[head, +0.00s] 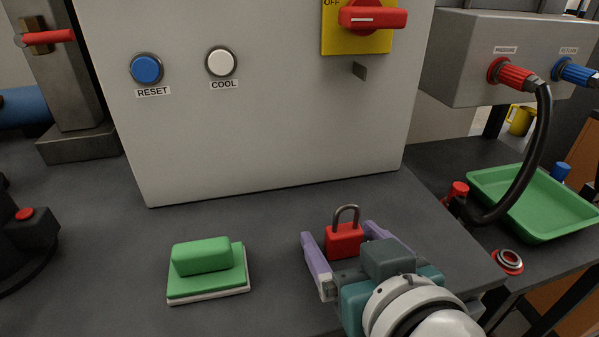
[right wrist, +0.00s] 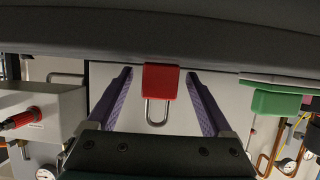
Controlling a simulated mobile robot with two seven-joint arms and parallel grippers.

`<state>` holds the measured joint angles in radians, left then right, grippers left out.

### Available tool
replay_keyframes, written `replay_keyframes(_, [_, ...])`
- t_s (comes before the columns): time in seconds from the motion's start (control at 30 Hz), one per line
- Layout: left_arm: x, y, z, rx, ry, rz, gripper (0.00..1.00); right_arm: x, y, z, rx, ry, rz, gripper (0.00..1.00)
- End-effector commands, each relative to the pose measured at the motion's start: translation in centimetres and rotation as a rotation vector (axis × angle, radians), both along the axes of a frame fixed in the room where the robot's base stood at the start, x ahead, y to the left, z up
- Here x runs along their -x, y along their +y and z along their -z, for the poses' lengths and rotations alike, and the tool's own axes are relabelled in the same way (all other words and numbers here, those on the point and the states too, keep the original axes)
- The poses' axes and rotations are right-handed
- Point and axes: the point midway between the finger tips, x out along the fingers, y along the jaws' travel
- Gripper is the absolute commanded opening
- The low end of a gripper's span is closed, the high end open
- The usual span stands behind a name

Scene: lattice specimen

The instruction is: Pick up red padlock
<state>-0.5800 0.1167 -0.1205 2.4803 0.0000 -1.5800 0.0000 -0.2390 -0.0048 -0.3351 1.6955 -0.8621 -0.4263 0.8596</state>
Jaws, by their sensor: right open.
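The red padlock (head: 344,240) stands upright on the dark bench top in the head view, with its grey shackle at the top. My right gripper (head: 338,236) is open, with its two purple fingers on either side of the padlock. In the right wrist view the red padlock (right wrist: 160,82) appears between the fingers of the right gripper (right wrist: 160,85), with a visible gap on each side. The padlock's lower front is partly close to the gripper body in the head view. My left gripper is not in view.
A grey cabinet (head: 240,130) with buttons and a red-yellow switch (head: 357,28) stands just behind. A green block on a pad (head: 207,270) lies to the left. A green tray (head: 535,200), black hose (head: 541,140) and red-ringed part (head: 508,261) are at the right.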

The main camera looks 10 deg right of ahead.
Motion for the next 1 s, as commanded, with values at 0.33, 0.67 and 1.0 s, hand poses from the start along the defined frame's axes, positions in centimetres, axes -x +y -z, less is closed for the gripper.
replay_keyframes(0.33, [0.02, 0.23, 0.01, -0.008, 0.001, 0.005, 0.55, 0.05, -0.01, -0.02, 0.000, 0.000, 0.000, 0.61])
replay_keyframes(0.67, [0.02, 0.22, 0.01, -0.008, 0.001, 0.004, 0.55, 0.06, -0.01, -0.02, 0.000, 0.000, 0.000, 0.24])
replay_keyframes(1.0, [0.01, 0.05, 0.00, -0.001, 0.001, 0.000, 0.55, 0.04, 0.00, -0.05, 0.000, -0.001, 0.000, 0.00])
